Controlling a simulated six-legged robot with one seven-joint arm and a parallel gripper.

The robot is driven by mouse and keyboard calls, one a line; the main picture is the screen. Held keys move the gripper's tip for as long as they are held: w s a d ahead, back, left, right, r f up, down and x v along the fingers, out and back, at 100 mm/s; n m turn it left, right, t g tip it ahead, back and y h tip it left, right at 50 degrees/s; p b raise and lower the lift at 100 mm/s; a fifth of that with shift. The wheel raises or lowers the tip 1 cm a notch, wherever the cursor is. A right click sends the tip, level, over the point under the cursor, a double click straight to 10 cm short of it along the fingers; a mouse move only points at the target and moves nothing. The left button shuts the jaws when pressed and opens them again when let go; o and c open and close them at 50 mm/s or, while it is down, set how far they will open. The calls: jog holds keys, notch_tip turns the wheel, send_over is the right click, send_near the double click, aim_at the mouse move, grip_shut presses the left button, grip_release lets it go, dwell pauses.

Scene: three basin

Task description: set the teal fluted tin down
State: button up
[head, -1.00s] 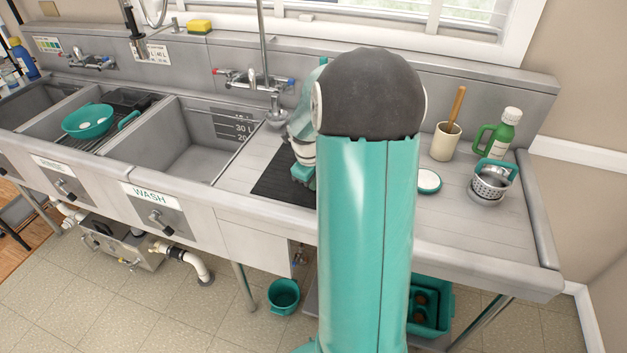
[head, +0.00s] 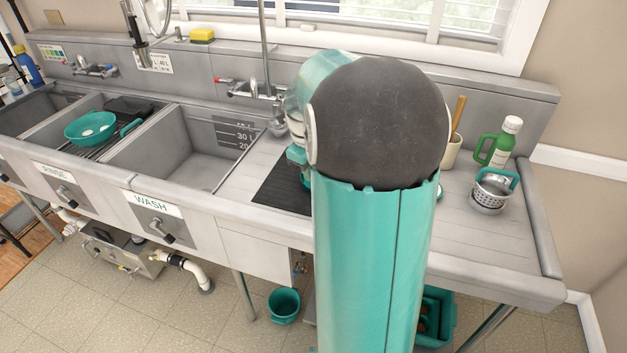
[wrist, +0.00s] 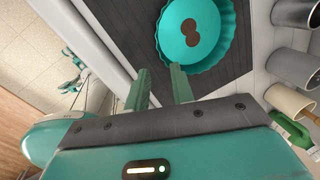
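The teal fluted tin (wrist: 228,45) shows at the top of the wrist view, with two brown round spots or pieces inside it. It appears to lie on the dark ribbed mat (wrist: 256,42). My gripper (wrist: 158,76) is open, with a clear gap between its fingers. The right fingertip is close against the tin's near rim; I cannot tell whether it touches. The left finger is apart from the tin. In the head view my arm hides the gripper and most or all of the tin, while part of the mat (head: 277,190) shows.
The wash basin (head: 185,155) lies left of the mat. To the right are a perforated metal basket (head: 490,196), a green jug (head: 497,150) and a cream crock (head: 452,152). A teal pan (head: 92,128) sits farther left.

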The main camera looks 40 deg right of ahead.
jog(key=s+a+r+n+t, duration=0.1)
jog(key=s+a+r+n, duration=0.1)
jog(key=a+r+n, duration=0.5)
jog(key=s+a+r+n+t, duration=0.1)
jog(key=s+a+r+n, duration=0.1)
jog(key=a+n, duration=0.75)
jog(key=s+a+n+t+y, duration=0.2)
jog(key=s+a+n, duration=0.8)
jog(key=a+n, duration=0.4)
jog(key=n, duration=0.3)
jog(key=shift+a+r+t, duration=0.2)
jog(key=shift+t, duration=0.2)
jog(key=shift+d, duration=0.15)
